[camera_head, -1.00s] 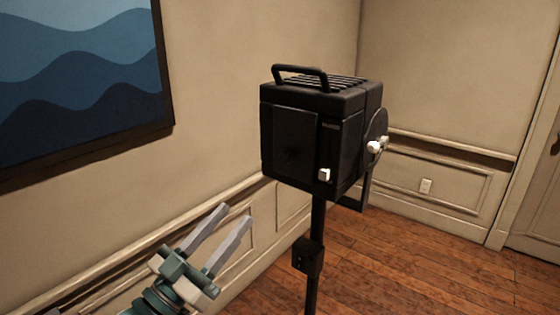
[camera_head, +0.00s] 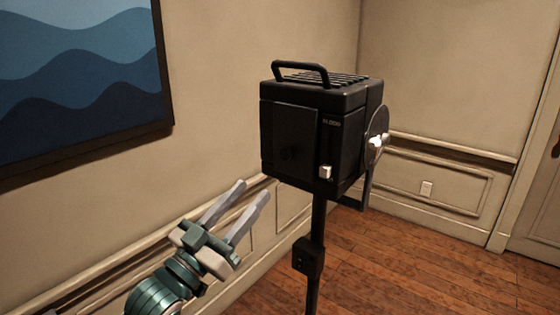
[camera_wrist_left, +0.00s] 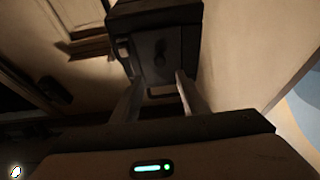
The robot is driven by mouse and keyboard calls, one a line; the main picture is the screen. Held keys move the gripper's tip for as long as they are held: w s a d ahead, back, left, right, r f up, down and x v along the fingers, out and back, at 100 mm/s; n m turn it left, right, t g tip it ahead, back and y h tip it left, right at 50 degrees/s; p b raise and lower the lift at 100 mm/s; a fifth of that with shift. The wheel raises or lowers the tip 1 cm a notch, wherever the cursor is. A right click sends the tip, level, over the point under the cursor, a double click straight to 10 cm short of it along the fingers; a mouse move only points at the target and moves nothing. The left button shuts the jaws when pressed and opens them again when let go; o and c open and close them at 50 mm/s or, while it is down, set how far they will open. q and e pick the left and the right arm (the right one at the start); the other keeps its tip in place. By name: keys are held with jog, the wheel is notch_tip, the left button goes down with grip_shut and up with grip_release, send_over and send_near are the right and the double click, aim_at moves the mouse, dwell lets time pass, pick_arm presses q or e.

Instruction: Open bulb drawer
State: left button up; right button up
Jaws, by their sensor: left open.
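A black box-shaped lamp housing (camera_head: 343,150) with a top handle sits upright on a stand. A flat dark front panel (camera_head: 303,142), which looks like the drawer front, appears flush with the housing. It carries a faint dark knob (camera_head: 289,154). My left gripper (camera_head: 254,188) is open and empty, below and left of the panel, apart from it. In the left wrist view the housing (camera_wrist_left: 150,18) lies ahead, with its dark knob (camera_wrist_left: 160,48) seen between and beyond the fingers (camera_wrist_left: 159,76). My right gripper is not in view.
A small white switch (camera_head: 325,172) sits low on the housing front, and a pale side knob (camera_head: 376,144) on its right. The black stand pole (camera_head: 313,285) rises from the wooden floor (camera_head: 430,270). A wall with a wave picture (camera_head: 80,80) is behind on the left.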

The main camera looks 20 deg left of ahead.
aim_at(283, 155)
pick_arm(q)
jog(key=p+x, duration=0.4)
jog(key=x, duration=0.6)
jog(key=shift+r, duration=0.2)
jog(key=shift+x, duration=0.8)
jog(key=shift+f, duration=0.1)
grip_shut()
